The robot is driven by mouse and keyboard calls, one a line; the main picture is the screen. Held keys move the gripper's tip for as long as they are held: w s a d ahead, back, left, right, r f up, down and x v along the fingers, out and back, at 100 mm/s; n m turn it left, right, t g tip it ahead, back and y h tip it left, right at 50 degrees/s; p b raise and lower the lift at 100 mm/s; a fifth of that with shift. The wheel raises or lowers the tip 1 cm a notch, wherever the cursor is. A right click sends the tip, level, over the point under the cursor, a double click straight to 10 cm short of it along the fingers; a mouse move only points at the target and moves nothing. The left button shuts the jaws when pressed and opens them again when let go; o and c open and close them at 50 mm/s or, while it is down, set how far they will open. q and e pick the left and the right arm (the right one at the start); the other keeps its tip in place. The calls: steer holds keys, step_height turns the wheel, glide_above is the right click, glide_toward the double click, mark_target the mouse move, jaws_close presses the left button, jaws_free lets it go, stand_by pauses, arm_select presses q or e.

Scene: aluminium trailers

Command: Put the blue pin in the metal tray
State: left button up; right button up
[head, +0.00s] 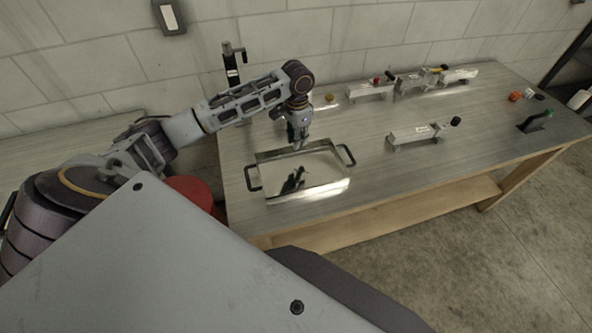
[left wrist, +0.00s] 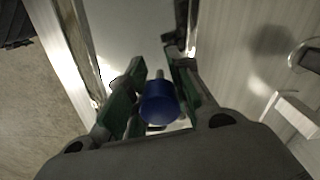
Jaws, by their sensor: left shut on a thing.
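The blue pin (left wrist: 162,103) shows in the left wrist view between the green-padded fingers of my left gripper (left wrist: 158,82), which is shut on it. In the head view my left gripper (head: 298,140) points down over the back edge of the metal tray (head: 272,156). The pin itself cannot be made out there. The tray is a shallow shiny rectangle with black handles at its left and right ends, and the arm reflects in its floor. The tray floor (left wrist: 130,30) also shows beneath the fingers in the left wrist view. My right gripper is not in view.
A long workbench (head: 370,170) holds the tray. A trailer-like metal block (head: 421,134) stands right of the tray, with several similar ones along the back. Small orange and dark items (head: 520,95) and a green-topped black holder (head: 537,121) lie at the right.

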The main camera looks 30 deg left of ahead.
arm_select(q)
steer(key=shift+s+a, duration=0.1)
stand_by(0.3)
glide_above(297, 163)
steer(key=shift+f, duration=3.15)
steer(key=shift+f+p, duration=0.4)
steer(key=shift+f, duration=1.5)
steer(key=shift+f, duration=0.1)
steer(key=o, duration=0.9)
